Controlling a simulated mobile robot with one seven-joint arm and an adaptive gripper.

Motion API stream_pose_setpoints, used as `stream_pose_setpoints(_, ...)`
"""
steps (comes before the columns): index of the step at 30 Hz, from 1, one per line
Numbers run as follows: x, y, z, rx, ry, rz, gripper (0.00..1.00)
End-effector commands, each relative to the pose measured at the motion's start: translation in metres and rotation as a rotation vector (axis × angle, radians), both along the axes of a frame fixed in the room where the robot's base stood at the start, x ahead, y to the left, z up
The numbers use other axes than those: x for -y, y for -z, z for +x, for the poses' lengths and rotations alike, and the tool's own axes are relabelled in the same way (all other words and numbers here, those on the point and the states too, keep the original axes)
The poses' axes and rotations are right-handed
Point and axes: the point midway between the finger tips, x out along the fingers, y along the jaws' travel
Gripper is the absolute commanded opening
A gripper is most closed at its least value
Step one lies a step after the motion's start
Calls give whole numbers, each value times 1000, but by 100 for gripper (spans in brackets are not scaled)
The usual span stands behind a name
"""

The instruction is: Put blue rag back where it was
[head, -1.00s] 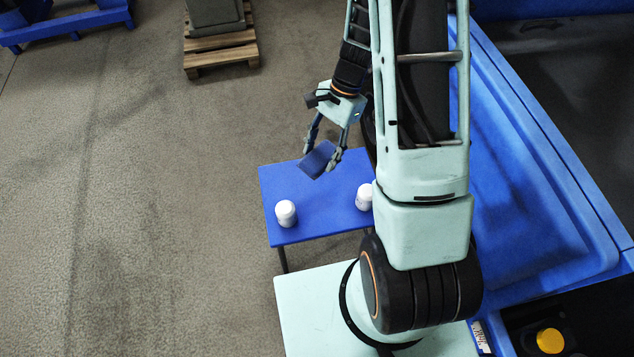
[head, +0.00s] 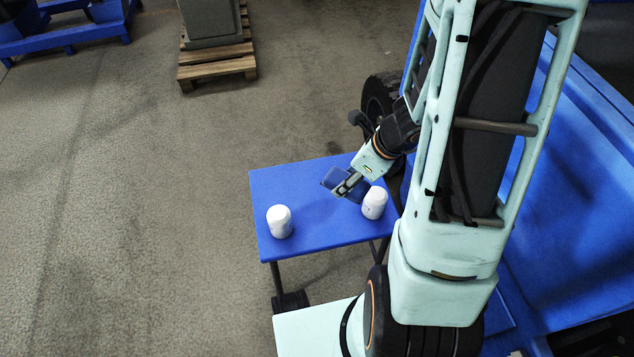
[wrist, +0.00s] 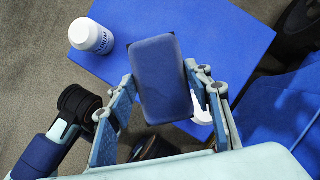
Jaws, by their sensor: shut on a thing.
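The blue rag (wrist: 161,80) is a dark blue block-like piece between the fingers of my gripper (wrist: 160,92) in the wrist view. My gripper is shut on it, one finger on each side. In the head view the rag (head: 334,180) and my gripper (head: 345,185) are over the blue table (head: 310,215), near its back right part. The rag looks tilted. Whether it touches the tabletop cannot be told.
A white bottle (head: 279,221) stands on the table's left side. A second white bottle (head: 374,203) stands on the right, close to my gripper. The tabletop between them is clear. A pallet (head: 217,66) with a grey block lies beyond.

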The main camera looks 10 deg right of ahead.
Motion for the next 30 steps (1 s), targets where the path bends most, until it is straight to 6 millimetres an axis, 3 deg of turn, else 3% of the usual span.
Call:
stream_pose_setpoints(4,-7,12,21,-1,6,1,24)
stream_pose_setpoints(12,-28,42,85,0,1,0,24)
stream_pose_setpoints(15,-33,65,100,-1,4,1,24)
stream_pose_setpoints(21,-39,87,120,0,4,0,24)
stream_pose_setpoints(26,-40,93,126,0,4,0,24)
stream_pose_setpoints(30,-42,110,132,0,6,0,24)
